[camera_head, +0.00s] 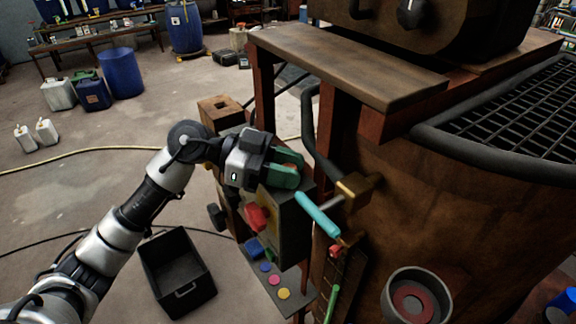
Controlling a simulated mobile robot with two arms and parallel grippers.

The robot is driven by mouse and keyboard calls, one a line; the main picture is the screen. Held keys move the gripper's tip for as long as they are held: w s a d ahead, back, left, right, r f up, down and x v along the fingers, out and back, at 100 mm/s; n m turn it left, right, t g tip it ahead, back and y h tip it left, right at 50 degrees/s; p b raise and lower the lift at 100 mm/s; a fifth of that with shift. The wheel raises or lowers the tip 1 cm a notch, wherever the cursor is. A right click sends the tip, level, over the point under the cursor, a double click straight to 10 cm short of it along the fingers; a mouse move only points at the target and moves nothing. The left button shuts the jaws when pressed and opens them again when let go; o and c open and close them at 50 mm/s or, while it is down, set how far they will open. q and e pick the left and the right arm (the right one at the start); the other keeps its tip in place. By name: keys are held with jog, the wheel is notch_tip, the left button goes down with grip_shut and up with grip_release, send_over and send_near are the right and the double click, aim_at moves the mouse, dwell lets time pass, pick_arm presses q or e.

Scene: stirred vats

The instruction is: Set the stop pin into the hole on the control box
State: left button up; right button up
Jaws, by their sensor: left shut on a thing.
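The control box (291,232) is a dark box on the side of the rusty vat, with a red knob (257,217) on its front face. My left gripper (296,168), with green fingers, is at the top of this box. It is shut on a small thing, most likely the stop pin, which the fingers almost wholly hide. I cannot tell whether the pin touches the box or is in the hole; the hole is not visible. My right gripper is not in view.
A cyan-handled lever (317,214) sticks out just right of the box. Coloured buttons (275,280) are on a sloped panel below. A black crate (177,272) stands on the floor. The vat (430,190) fills the right side. Open floor lies left.

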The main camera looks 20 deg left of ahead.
pick_arm(q)
jog(key=o, duration=1)
jog(key=shift+c, duration=0.2)
jog(key=b+v, duration=0.3)
jog(key=v, duration=0.7)
jog(key=shift+a+b, duration=0.35)
jog(key=shift+a, duration=0.05)
jog(key=shift+s, duration=0.1)
